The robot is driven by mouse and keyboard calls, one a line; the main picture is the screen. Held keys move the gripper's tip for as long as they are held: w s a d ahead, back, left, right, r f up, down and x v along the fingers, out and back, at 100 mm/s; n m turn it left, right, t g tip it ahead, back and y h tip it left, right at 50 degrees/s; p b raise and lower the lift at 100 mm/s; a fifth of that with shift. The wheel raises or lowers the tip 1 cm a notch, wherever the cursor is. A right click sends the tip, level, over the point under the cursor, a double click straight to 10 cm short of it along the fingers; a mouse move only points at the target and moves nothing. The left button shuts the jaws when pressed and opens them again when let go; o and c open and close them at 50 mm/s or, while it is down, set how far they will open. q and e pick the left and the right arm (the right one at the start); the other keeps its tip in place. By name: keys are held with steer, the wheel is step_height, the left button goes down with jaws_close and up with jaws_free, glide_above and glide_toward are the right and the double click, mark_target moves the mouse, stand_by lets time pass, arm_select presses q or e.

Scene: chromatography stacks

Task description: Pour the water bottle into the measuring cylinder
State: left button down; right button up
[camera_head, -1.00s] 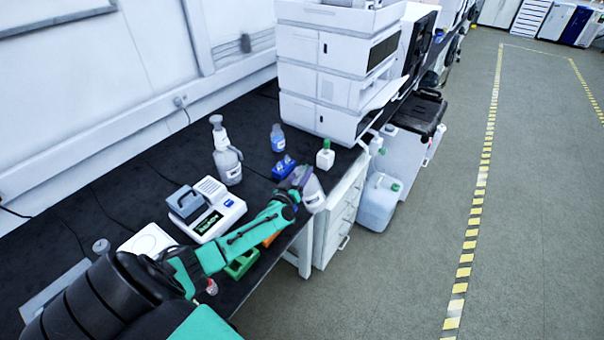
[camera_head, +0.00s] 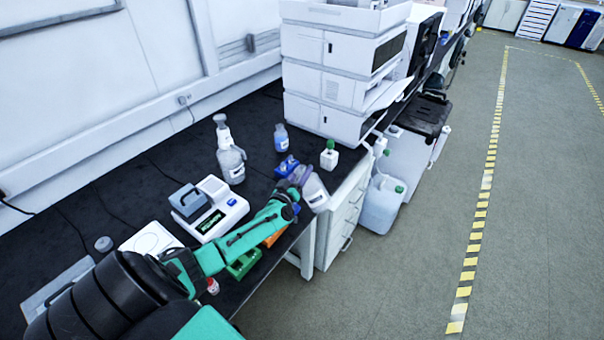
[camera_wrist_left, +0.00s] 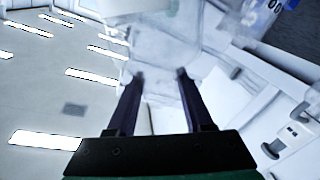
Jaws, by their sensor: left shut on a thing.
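My left gripper (camera_head: 297,180) reaches over the front edge of the dark bench, with its arm coming in from the lower left. It is shut on a clear, pale bottle (camera_head: 315,193), which looks tilted. In the left wrist view my left gripper (camera_wrist_left: 157,80) has its two dark fingers either side of the see-through bottle (camera_wrist_left: 165,50). Its contents and mouth cannot be made out. I cannot pick out a measuring cylinder in either view; it may be hidden behind the gripper or bottle. My right gripper is not in view.
A spray bottle (camera_head: 230,162), a blue-labelled bottle (camera_head: 281,139), a blue rack (camera_head: 286,167) and a green-capped bottle (camera_head: 329,157) stand near. A white instrument (camera_head: 221,216) and green rack (camera_head: 243,263) lie nearer. White instrument stacks (camera_head: 330,88) rise behind. A jerrycan (camera_head: 381,207) stands on the floor.

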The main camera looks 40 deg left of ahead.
arm_select(q)
steer(key=shift+f+n+b, duration=0.5)
steer(key=shift+f+b, duration=0.05)
steer(key=shift+b, duration=0.35)
steer(key=shift+a+f+n+b, duration=0.1)
steer(key=shift+f+n+b, duration=0.25)
steer(key=shift+n+b, duration=0.2)
